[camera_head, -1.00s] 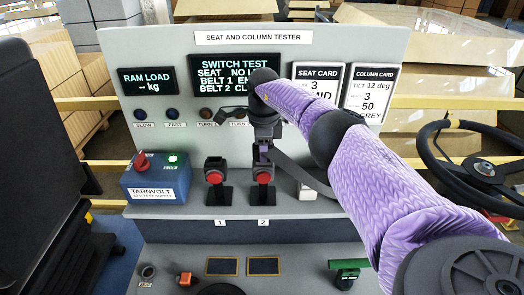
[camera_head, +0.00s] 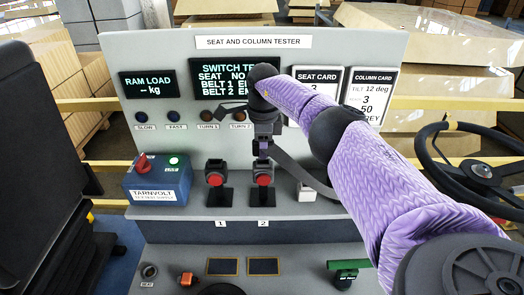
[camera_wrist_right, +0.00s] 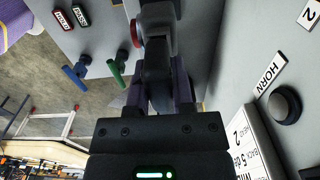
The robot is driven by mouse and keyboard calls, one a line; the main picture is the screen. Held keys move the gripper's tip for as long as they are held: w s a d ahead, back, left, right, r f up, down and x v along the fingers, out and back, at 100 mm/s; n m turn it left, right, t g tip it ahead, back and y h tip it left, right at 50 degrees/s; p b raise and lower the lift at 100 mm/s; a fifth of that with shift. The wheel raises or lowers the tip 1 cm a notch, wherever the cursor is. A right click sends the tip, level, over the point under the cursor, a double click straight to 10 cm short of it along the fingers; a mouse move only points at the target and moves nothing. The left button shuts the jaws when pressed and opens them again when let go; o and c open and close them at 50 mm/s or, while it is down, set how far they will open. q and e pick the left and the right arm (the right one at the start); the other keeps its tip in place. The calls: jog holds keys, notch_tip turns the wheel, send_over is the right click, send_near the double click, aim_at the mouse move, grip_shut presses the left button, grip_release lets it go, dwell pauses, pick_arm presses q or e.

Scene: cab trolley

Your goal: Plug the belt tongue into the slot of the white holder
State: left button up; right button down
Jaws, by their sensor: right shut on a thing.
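My right gripper (camera_head: 263,148) is shut on the dark belt tongue (camera_wrist_right: 157,75), just above the second black buckle with its red button (camera_head: 264,179). Fingers and wrist hide most of the tongue, and I cannot see whether its tip touches the buckle. The grey belt strap (camera_head: 292,165) runs from the gripper down to the right, behind my arm. The white holder (camera_head: 306,192) stands right of that buckle on the grey ledge; the strap and arm partly cover it, and its slot is not clear. My left gripper is out of view.
The first buckle (camera_head: 215,179) stands to the left, and a blue Tarnvolt box (camera_head: 157,181) further left. The upright panel (camera_head: 160,48) rises close behind. A steering wheel (camera_head: 480,172) is at the right. A green handle (camera_head: 345,268) sits lower in front.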

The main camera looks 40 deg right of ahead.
jog(key=shift+r+p, duration=0.4)
jog(key=shift+r, duration=0.25)
jog(key=shift+r+p, duration=0.5)
jog(key=shift+r, duration=0.15)
jog(key=shift+r+p, duration=0.45)
jog(key=shift+r, duration=0.05)
jog(key=shift+r+p, duration=0.3)
jog(key=shift+r, duration=0.05)
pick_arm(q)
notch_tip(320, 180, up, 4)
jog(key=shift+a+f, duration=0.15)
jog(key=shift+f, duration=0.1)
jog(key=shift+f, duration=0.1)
pick_arm(e)
jog(key=shift+f, duration=0.1)
pick_arm(q)
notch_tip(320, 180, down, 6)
jog(key=b, duration=0.6)
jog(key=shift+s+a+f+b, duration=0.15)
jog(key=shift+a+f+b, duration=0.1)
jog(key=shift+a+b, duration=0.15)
pick_arm(e)
jog(key=s+d+f, duration=0.2)
jog(key=d, duration=0.1)
jog(key=s+d+f, duration=0.5)
jog(key=d, duration=0.1)
jog(key=shift+s+d+f, duration=0.1)
jog(key=shift+s+f, duration=0.15)
jog(key=shift+s, duration=0.15)
